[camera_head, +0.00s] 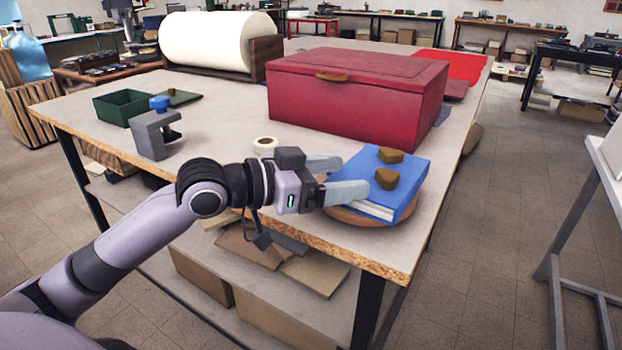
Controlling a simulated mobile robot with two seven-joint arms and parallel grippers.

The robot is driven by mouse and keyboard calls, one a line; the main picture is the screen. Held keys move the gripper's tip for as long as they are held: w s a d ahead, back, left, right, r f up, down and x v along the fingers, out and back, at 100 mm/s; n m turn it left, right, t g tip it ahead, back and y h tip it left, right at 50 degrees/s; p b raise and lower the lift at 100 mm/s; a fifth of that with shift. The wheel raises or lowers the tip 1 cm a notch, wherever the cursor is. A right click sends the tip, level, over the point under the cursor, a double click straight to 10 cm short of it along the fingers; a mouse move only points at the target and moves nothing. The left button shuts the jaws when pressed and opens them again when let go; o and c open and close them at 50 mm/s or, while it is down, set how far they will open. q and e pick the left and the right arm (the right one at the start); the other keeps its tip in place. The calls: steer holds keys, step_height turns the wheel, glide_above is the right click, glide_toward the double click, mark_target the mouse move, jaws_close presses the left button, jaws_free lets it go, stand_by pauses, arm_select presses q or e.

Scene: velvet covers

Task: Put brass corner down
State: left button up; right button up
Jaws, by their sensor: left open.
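Two small brass corners lie on top of a blue book: one (390,155) farther back and one (387,178) nearer. The blue book (405,192) rests on a round wooden board (345,213) near the table's front right edge. My left gripper (356,176) is open, with its fingers reaching to the left side of the book. The near finger is beside the nearer brass corner, and no object shows between the fingers. My right gripper is out of view.
A large red box (350,95) with a brass clasp stands behind the book. A tape roll (265,145), a grey clamp (152,135) with a blue knob and a green tray (122,107) are to the left. The table (225,125) is clear between them.

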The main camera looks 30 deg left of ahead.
arm_select(q)
steer(key=shift+b+v, duration=0.3)
steer(key=shift+v, duration=2.05)
